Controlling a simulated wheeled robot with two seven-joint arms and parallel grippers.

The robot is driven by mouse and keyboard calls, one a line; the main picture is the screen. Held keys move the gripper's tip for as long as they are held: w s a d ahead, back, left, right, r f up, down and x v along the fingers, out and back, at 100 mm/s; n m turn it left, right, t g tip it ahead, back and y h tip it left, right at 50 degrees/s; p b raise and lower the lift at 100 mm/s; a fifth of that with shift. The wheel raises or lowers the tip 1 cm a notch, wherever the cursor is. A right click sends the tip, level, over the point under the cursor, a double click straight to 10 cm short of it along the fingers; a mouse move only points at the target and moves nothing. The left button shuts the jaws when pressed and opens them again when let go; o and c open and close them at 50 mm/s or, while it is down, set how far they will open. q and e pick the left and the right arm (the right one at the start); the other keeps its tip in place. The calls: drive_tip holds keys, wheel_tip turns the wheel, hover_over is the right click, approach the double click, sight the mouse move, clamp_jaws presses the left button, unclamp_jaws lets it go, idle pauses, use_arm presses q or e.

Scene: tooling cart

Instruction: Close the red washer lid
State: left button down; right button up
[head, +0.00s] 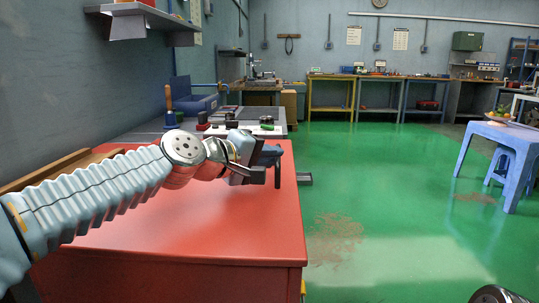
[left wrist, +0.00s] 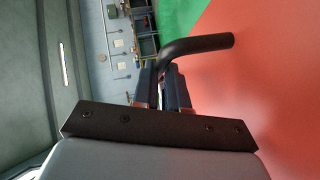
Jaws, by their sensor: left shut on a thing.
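The red washer lid (head: 190,225) is the broad flat red top in front of me in the head view. It looks level, and I cannot tell whether a gap remains under it. Its red surface fills the right side of the left wrist view (left wrist: 275,90). My left gripper (head: 268,158) is over the lid's far right part, shut on a black bent bar handle (left wrist: 205,44) that shows between its fingers in the left wrist view. Where the handle joins the lid is hidden.
A grey bench (head: 275,128) with small tools stands behind the washer. A wall shelf (head: 140,15) hangs at upper left. A blue table (head: 508,135) with a stool is at right. Green floor (head: 385,190) is open between. More workbenches line the far wall.

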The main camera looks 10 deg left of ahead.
use_arm(q)
drive_tip(key=c, duration=1.3)
unclamp_jaws()
drive_tip(key=shift+f, duration=0.7)
drive_tip(key=shift+o, duration=0.7)
drive_tip(key=shift+r, duration=0.1)
drive_tip(key=shift+s+a+r, duration=0.1)
drive_tip(key=shift+s+a, duration=0.15)
drive_tip(key=shift+s, duration=0.1)
wheel_tip(320, 180, up, 3)
drive_tip(key=b, duration=0.3)
hover_over(217, 199)
drive_tip(key=shift+s, duration=0.1)
